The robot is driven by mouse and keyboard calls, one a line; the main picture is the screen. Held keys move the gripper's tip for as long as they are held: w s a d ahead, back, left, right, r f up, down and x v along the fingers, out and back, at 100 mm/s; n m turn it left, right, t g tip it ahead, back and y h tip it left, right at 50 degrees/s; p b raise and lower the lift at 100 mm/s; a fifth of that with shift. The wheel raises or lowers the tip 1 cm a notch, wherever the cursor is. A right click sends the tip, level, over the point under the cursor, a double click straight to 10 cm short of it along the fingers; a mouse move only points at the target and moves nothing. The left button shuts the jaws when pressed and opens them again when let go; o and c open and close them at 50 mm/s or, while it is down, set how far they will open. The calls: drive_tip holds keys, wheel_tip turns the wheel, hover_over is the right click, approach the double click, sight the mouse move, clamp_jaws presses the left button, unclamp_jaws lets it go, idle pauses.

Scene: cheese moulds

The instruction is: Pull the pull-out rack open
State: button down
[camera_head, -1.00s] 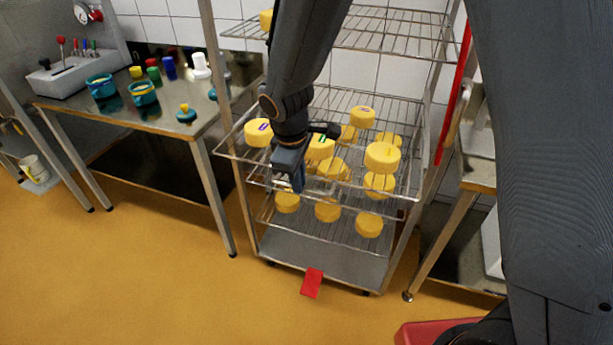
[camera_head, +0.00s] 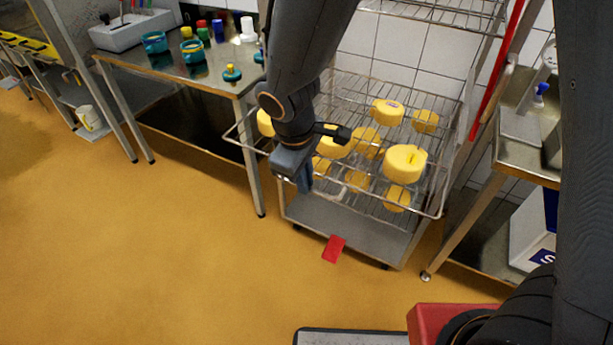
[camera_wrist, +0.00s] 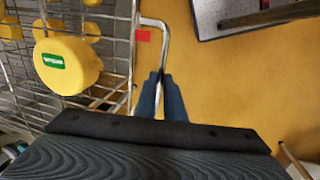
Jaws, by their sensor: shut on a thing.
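The pull-out rack (camera_head: 440,214) is a wire shelf in a tall metal trolley, carrying several yellow cheese rounds (camera_head: 405,163). Its front rim stands out from the trolley towards me. My gripper (camera_head: 304,184) is at the rack's front and partly covers it. In the wrist view, my gripper (camera_wrist: 161,82) is shut on the bent metal handle (camera_wrist: 166,45) that juts from the rack's rim (camera_wrist: 132,52). A cheese with a green label (camera_wrist: 66,65) lies on the rack close to the handle. The grip is partly hidden by my arm in the head view.
A steel table (camera_head: 180,70) with teal pots and bottles stands at the left. Another table (camera_head: 515,150) stands at the right. A red object (camera_head: 334,248) shows low in front of the trolley. The yellow floor (camera_head: 150,260) at the front left is clear.

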drive_tip(key=c, duration=1.8)
unclamp_jaws()
drive_tip(key=shift+c, duration=0.2)
wheel_tip(320, 180, up, 8)
drive_tip(key=s, duration=0.1)
drive_tip(key=shift+s+a+f+b, duration=0.15)
drive_tip(key=shift+a+b, duration=0.15)
drive_tip(key=shift+b, duration=0.15)
drive_tip(key=d+m, duration=0.4)
drive_tip(key=d, duration=0.3)
drive_tip(key=s+d+f+m, duration=0.1)
drive_tip(key=d+m, duration=0.3)
drive_tip(key=d, duration=0.4)
drive_tip(key=s+d+f+m+y, duration=0.1)
drive_tip(key=d+m, duration=0.4)
drive_tip(key=d, duration=0.3)
drive_tip(key=shift+s+d+f+g, duration=0.2)
drive_tip(key=shift+d+f+g, duration=0.05)
drive_tip(key=shift+g, duration=0.05)
